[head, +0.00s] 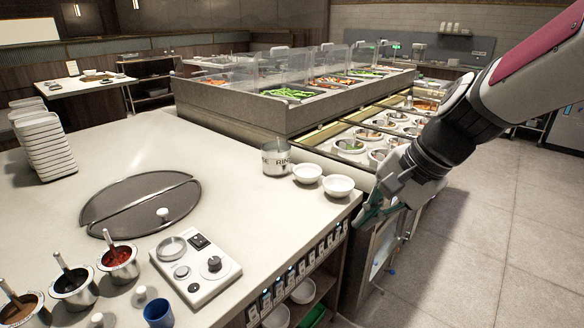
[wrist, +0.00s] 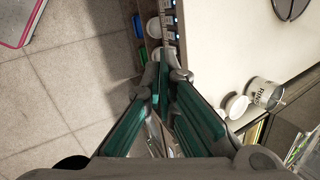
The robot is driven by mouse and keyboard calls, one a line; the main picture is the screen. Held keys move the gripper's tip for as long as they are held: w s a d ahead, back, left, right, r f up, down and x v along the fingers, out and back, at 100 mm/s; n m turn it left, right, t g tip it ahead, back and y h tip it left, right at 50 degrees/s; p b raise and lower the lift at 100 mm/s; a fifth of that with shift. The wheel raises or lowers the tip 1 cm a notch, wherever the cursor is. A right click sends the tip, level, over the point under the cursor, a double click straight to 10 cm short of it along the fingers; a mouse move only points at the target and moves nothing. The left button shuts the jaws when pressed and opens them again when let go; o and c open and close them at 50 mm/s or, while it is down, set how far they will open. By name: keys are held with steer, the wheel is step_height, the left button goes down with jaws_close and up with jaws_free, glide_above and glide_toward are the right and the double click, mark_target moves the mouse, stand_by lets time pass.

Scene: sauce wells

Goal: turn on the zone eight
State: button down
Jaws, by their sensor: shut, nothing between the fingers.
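A row of small switch modules (head: 293,273) runs along the front edge of the white counter. Several show small blue lights, and their labels are too small to read, so I cannot tell which is zone eight. The row also shows in the wrist view (wrist: 170,28), just beyond my fingertips. My gripper (head: 364,216) is shut and empty, beside the counter's right corner, near the right end of the row. In the wrist view, its teal-padded fingers (wrist: 167,72) point toward the row and hide part of it. I cannot tell whether they touch anything.
Two white bowls (head: 338,186) and a metal pot (head: 275,158) stand near the counter's corner. A control box (head: 196,268) and sauce pots (head: 118,262) sit at the front. The floor (head: 480,240) at right is clear.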

mark_target(330, 241)
steer(key=w+d+f+m+b, duration=0.2)
steer(key=w+d+f+m, duration=0.2)
steer(key=w+f, duration=0.3)
steer(key=w+d+f+m+t+b, duration=0.1)
steer(key=w+d+f+m+b, duration=0.1)
steer(key=w+d+f+m, duration=0.2)
steer(key=w+d+f+m+t+y+b, duration=0.1)
steer(key=w+d+f+m, duration=0.3)
steer(key=f, duration=1.4)
steer(key=w+m+b, duration=0.1)
steer(key=w+m, duration=0.3)
steer(key=w, duration=0.3)
steer(key=shift+b, duration=0.4)
steer(key=shift+a+f, duration=0.1)
steer(key=shift+a, duration=0.05)
steer(key=w+a+r+b+x, duration=0.1)
steer(key=b+x, duration=0.1)
steer(key=x, duration=1)
steer(key=shift+w+a+r, duration=0.15)
steer(key=shift+w+a, duration=0.2)
steer(key=shift+w, duration=0.15)
